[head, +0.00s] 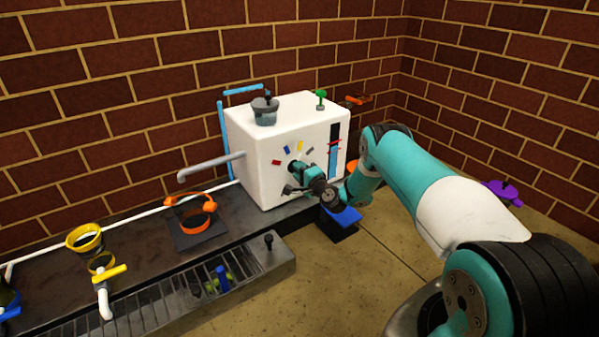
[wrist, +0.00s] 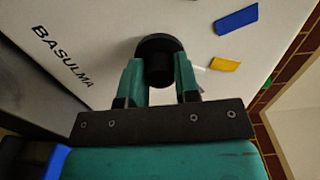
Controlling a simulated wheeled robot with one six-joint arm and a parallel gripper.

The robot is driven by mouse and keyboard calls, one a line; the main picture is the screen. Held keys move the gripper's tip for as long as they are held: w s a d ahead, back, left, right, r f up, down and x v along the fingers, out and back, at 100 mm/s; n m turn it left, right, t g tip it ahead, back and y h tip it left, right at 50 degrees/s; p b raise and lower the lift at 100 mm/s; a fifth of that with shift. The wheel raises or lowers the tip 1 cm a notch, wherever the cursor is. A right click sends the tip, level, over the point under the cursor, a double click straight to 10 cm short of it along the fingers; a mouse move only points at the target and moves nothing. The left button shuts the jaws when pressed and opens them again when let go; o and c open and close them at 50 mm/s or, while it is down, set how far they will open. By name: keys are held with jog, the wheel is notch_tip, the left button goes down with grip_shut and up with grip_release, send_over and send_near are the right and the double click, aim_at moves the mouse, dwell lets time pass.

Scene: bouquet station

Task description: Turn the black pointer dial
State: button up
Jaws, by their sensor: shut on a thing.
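The black dial (wrist: 158,60) is a round knob on the front of a white machine (head: 262,185), whose face also fills the wrist view (wrist: 100,30). My gripper (wrist: 157,68) has its two teal fingers on either side of the knob, shut on it. In the head view my gripper (head: 294,168) is at the machine's front and hides most of the dial. Coloured marks fan around the dial: red (head: 276,162), blue (head: 286,150), yellow (head: 299,146) and grey (head: 310,150). I cannot tell which mark the pointer faces.
A grey spout (head: 210,167) sticks out left of the machine. An orange ring-shaped fitting (head: 196,222) and a yellow cup (head: 85,238) are on the dark counter. A slotted tray (head: 190,300) lies in front. A blue block (head: 343,215) is below my gripper.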

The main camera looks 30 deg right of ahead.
jog(key=m, duration=0.5)
jog(key=shift+m, duration=0.4)
dwell(0.4)
jog(key=o, duration=0.9)
